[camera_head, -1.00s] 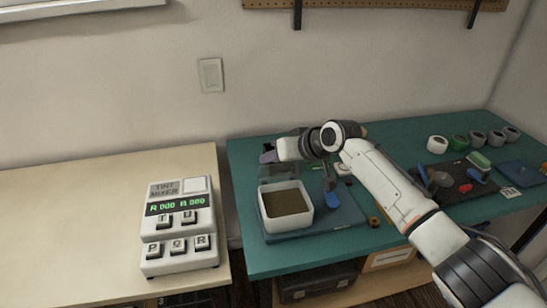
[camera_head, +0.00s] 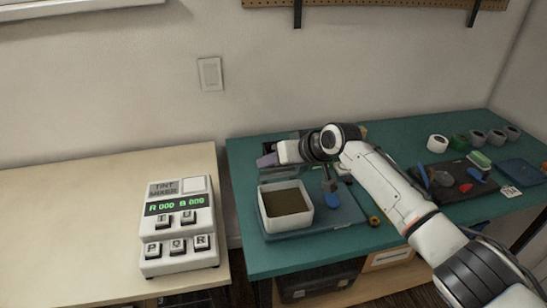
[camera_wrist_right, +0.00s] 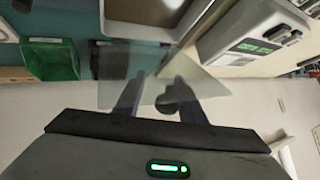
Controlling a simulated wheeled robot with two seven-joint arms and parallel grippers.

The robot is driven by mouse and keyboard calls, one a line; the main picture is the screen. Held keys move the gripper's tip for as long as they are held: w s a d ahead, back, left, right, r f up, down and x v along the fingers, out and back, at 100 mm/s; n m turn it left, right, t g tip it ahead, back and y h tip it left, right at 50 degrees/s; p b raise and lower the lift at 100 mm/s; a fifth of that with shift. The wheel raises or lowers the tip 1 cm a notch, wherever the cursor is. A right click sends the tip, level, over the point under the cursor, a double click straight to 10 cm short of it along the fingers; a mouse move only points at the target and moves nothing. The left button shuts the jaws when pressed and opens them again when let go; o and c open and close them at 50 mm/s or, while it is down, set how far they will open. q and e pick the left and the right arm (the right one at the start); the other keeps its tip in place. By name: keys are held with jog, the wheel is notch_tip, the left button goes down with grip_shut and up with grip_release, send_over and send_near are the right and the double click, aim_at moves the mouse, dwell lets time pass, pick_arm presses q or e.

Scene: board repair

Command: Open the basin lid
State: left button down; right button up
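The white basin (camera_head: 264,211) sits on a blue mat at the left of the teal table. Its brown inside shows from above. In the right wrist view its brown inside and pale rim show at the top edge. A clear, see-through pane, which looks like the lid (camera_wrist_right: 116,62), lies before my right fingers, with a dark round knob (camera_wrist_right: 172,97) on it. My right gripper (camera_wrist_right: 158,92) has its fingers apart, the knob close by the right-hand finger; contact is unclear. In the head view the right gripper (camera_head: 268,159) points left, behind the basin. My left gripper is not in view.
The tint mixer (camera_head: 180,225) stands on the pale table at left, across a gap. A dark mat (camera_head: 450,190) with tools and several cups (camera_head: 437,143) lie to the right. A green container (camera_wrist_right: 50,60) shows in the wrist view.

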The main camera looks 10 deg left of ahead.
aim_at(281, 168)
jog(key=shift+r, duration=0.4)
jog(key=shift+s+d+r, duration=0.1)
jog(key=shift+d+r, duration=0.05)
jog(key=v, duration=0.9)
jog(key=shift+s+d, duration=0.15)
jog(key=shift+s, duration=0.1)
